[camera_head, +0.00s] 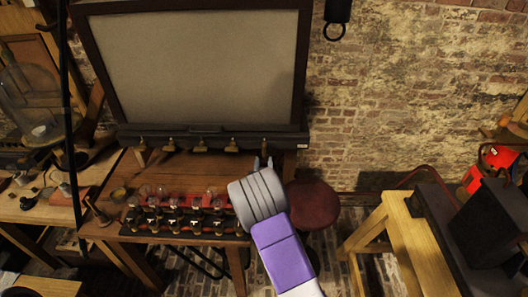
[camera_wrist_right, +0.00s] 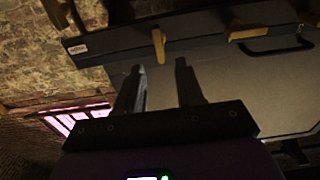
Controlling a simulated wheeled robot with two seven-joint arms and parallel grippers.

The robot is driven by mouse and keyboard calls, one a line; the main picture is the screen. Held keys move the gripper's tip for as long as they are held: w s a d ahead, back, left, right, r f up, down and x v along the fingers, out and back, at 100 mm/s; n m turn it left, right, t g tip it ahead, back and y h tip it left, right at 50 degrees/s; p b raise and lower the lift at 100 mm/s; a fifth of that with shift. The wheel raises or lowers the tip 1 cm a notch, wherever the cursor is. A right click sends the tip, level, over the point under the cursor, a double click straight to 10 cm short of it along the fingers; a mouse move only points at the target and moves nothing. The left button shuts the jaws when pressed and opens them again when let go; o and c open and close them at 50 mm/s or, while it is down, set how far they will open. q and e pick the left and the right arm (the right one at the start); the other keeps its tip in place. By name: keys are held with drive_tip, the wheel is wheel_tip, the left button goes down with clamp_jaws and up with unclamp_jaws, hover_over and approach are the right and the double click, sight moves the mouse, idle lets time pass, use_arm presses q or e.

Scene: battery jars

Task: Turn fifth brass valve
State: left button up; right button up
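A row of small brass valves runs along the dark lower ledge of the big framed panel (camera_head: 200,60) in the head view. The fifth valve (camera_head: 264,145) is the rightmost, near a small white label. My right gripper (camera_head: 263,162) is just below it, its fingers pointing at the ledge. In the right wrist view the fifth valve (camera_wrist_right: 159,46) stands beyond the fingertips, roughly in line with the gap between them. The fingers (camera_wrist_right: 160,75) are apart, with nothing between them. The fourth valve (camera_wrist_right: 250,33) is to the right there. My left gripper is not in view.
A wooden bench (camera_head: 180,170) with a red rack of several glass jars (camera_head: 165,192) stands below the panel. A round dark-red stool (camera_head: 314,204) is right of my right arm. A wooden table (camera_head: 405,245) with a black box stands at the right.

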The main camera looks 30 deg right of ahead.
sight(264, 151)
drive_tip(key=x, duration=0.6)
drive_tip(key=shift+w+d+f+p, duration=0.15)
drive_tip(key=shift+w+p, duration=0.1)
drive_tip(key=shift+p, duration=0.15)
clamp_jaws()
